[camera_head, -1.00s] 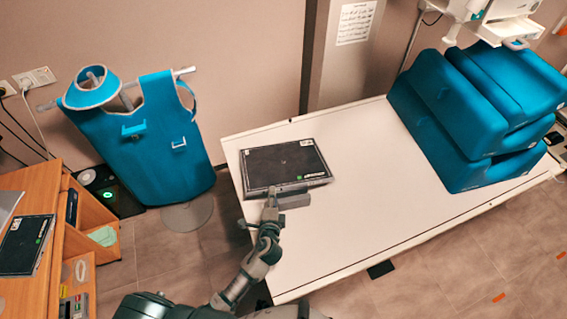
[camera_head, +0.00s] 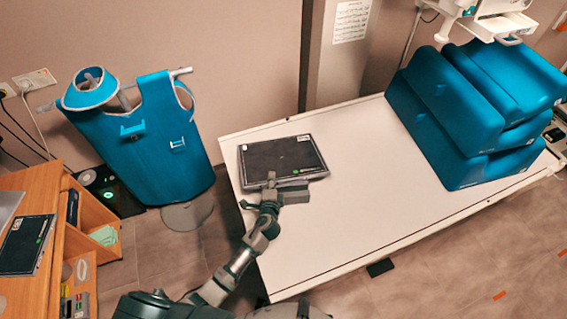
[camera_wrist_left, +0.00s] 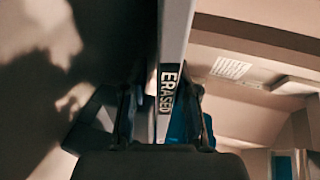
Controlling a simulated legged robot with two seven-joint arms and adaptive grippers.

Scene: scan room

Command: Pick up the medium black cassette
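The black cassette (camera_head: 283,157), a flat dark panel with a thin grey rim and small labels, lies at the left end of the white table. My left gripper (camera_head: 271,181) is at its near edge. In the left wrist view the two fingers of my left gripper (camera_wrist_left: 165,120) stand on either side of the cassette's edge, which carries an "ERASED" label (camera_wrist_left: 167,92). Whether the fingers press on it is unclear. Another black cassette (camera_head: 24,245) lies on the wooden desk at the left. My right gripper is not in view.
The white table (camera_head: 350,215) is bare in its middle. Blue cushions (camera_head: 450,120) are stacked at its right end. A blue apron (camera_head: 155,140) hangs on a stand behind left. The wooden desk (camera_head: 50,190) stands at the left edge.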

